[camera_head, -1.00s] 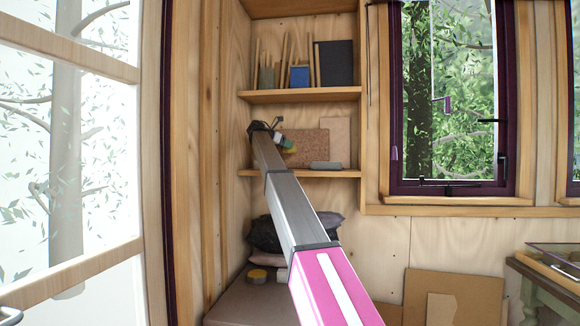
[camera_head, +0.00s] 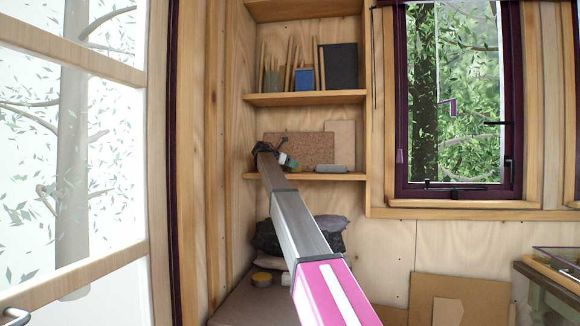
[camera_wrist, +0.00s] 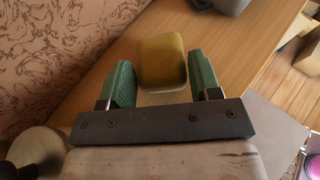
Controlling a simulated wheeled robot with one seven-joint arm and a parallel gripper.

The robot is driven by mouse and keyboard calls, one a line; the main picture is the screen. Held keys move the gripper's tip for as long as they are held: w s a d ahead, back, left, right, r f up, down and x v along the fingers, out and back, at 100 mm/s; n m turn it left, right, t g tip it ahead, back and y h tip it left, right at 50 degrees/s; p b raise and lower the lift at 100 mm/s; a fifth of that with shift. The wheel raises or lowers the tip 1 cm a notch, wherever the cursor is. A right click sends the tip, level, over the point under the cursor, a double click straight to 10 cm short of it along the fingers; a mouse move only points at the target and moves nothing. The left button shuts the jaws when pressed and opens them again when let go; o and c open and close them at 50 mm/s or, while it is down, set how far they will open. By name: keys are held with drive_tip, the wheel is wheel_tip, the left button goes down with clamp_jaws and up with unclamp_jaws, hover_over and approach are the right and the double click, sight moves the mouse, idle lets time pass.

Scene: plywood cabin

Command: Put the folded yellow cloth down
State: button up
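The folded yellow cloth (camera_wrist: 162,63) shows in the wrist view as a small rounded pad between the green fingertips. In the head view my gripper (camera_head: 285,161) is low over the lower shelf (camera_head: 330,176), in front of the cork board. The cloth is too small or hidden there to make out.
The cork board (camera_head: 305,149) leans behind my gripper, and a grey object (camera_head: 331,168) lies to its right on the shelf. A round pale object (camera_wrist: 38,150) is close at the wrist view's lower left.

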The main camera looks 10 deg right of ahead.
drive_tip(key=shift+o, duration=1.2)
drive_tip(key=shift+r, duration=0.15)
drive_tip(key=shift+v, duration=3.7)
